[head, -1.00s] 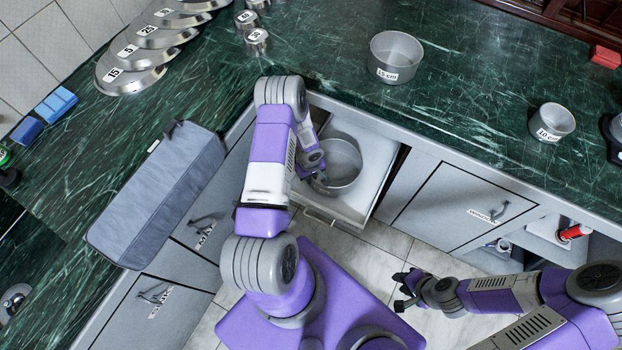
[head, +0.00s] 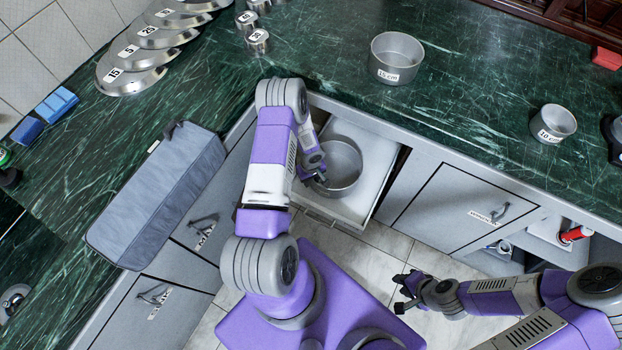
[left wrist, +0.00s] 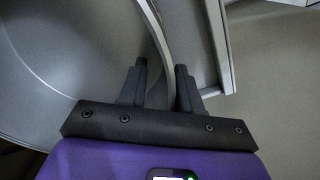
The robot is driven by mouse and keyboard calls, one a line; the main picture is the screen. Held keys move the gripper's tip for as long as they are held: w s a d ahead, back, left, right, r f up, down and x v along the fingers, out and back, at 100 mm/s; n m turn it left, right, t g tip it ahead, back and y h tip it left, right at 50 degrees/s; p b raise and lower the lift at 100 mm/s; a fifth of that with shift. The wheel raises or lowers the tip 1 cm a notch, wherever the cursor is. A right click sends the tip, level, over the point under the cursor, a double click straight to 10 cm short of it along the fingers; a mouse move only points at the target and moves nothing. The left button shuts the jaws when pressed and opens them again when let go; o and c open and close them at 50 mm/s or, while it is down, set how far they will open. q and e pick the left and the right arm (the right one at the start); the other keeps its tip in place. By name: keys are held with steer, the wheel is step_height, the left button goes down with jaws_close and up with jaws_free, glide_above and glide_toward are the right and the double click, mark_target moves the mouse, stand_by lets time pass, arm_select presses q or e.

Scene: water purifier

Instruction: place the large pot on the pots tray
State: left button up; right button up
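A large grey metal pot (head: 345,170) stands upright in the pulled-out white drawer (head: 378,165) below the counter; no label shows on it. My left gripper (head: 322,182) is down at the pot's left rim. In the left wrist view the pot (left wrist: 75,60) fills the left side, and its rim runs down between the fingertips of my left gripper (left wrist: 161,72). A gap shows between these fingers, so they look open around the rim. My right gripper (head: 398,291) is open and empty above the floor. I cannot identify a separate pots tray.
On the green counter stand a pot marked 15 cm (head: 396,57) and a smaller pot marked 10 cm (head: 553,123). Several lids (head: 130,75) lie at the back left. A grey padded case (head: 158,198) lies along the left counter edge. The counter's middle is clear.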

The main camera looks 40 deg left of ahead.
arm_select(q)
step_height(320, 180, up, 12)
steer(key=p, duration=0.3)
steer(key=shift+r+p, duration=0.1)
steer(key=shift+p, duration=0.2)
steer(key=s+d+m+h, duration=0.1)
steer(key=s+d+m, duration=0.2)
steer(key=d, duration=0.5)
steer(key=s+d+m+h, duration=0.1)
steer(key=s+d+m, duration=0.3)
steer(key=d, duration=0.5)
steer(key=s+d+r+m+h, duration=0.1)
steer(key=s+d+m, duration=0.3)
steer(key=d, duration=0.5)
steer(key=shift+t+h, duration=0.3)
steer(key=shift+h, duration=0.3)
steer(key=shift+r, duration=0.1)
steer(key=shift+r+p, duration=0.85)
